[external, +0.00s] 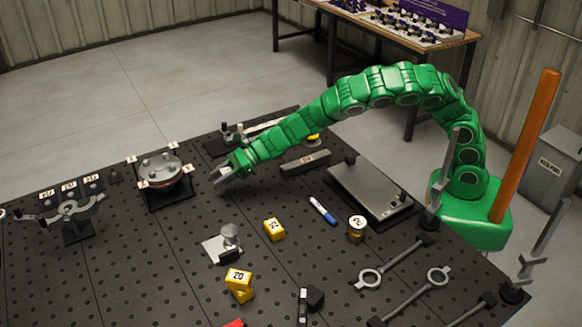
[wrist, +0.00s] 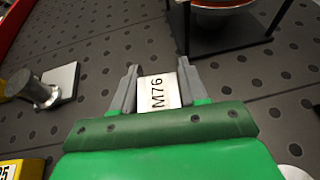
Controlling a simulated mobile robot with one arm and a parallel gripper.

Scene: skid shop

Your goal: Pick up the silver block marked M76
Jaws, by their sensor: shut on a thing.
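The silver block marked M76 (wrist: 158,92) sits between the two grey fingers of my gripper (wrist: 159,82) in the wrist view, its label facing the camera. My gripper is shut on it. In the external view my gripper (external: 222,174) is over the black perforated table, right of the round device on a black stand. The block is too small to make out there. I cannot tell whether the block touches the table or is held above it.
The round device on its black stand (external: 167,190) is close to the left of my gripper. A silver post on a plate (external: 229,238) stands nearer the camera. Yellow blocks (external: 274,229), a marker (external: 322,210) and a grey plate (external: 368,190) lie to the right. Bare table (external: 195,218) lies between.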

